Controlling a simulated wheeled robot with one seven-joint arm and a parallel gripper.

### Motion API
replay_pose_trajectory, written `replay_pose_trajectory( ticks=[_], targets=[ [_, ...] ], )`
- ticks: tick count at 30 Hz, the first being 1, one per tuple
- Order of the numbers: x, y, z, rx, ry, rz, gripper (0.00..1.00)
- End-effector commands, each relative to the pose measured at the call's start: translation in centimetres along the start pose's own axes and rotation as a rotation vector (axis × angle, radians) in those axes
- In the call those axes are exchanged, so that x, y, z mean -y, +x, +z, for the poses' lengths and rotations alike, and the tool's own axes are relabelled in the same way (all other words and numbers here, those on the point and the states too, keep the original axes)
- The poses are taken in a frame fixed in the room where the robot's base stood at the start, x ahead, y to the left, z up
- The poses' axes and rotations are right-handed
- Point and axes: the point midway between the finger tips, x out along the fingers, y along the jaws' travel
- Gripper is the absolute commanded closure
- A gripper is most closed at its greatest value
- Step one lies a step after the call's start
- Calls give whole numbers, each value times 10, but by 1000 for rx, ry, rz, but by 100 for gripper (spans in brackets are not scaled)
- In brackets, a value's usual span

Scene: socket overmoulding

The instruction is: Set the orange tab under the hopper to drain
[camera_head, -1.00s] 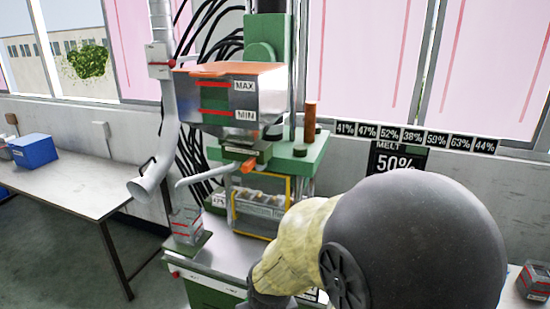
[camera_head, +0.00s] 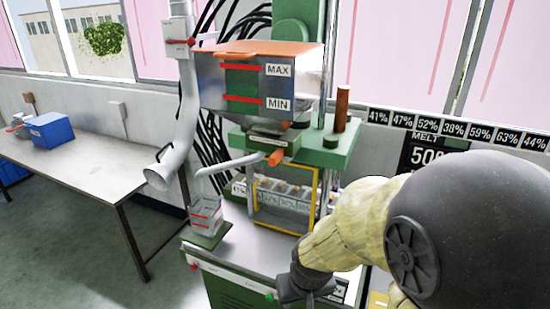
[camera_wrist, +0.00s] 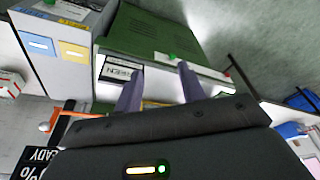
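The hopper (camera_head: 245,92) is a grey box with an orange rim, red lines and MAX and MIN labels, high on a green machine. The orange tab (camera_head: 276,158) sticks out under it, beside a pale pipe, pointing toward the lower right. Its exact setting is hard to tell. The dark end of my arm (camera_head: 305,284) is low at the machine's front, below and apart from the tab; its fingers are not clear there. In the wrist view, my gripper (camera_wrist: 158,75) has two fingers well apart with nothing between them, facing the green cabinet (camera_wrist: 150,35). I cannot make out the tab there.
A yellow-framed guard (camera_head: 285,225) stands below the tab. A small clear container with red lines (camera_head: 206,215) sits on the machine's left front. A thick grey hose (camera_head: 180,130) hangs left of the hopper. A table with a blue bin (camera_head: 50,130) is farther left.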

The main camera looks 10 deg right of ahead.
Motion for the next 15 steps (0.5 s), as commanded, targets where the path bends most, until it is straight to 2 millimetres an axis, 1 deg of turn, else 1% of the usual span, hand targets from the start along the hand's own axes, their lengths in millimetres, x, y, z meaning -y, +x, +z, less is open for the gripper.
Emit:
replay_pose_trajectory(
  ticks=[5,9,15],
  targets=[
    [21,3,-33,-92,52,-36,60],
    [42,6,-72,-215,121,-43,60],
    [60,4,-124,-414,216,19,60]
  ],
)
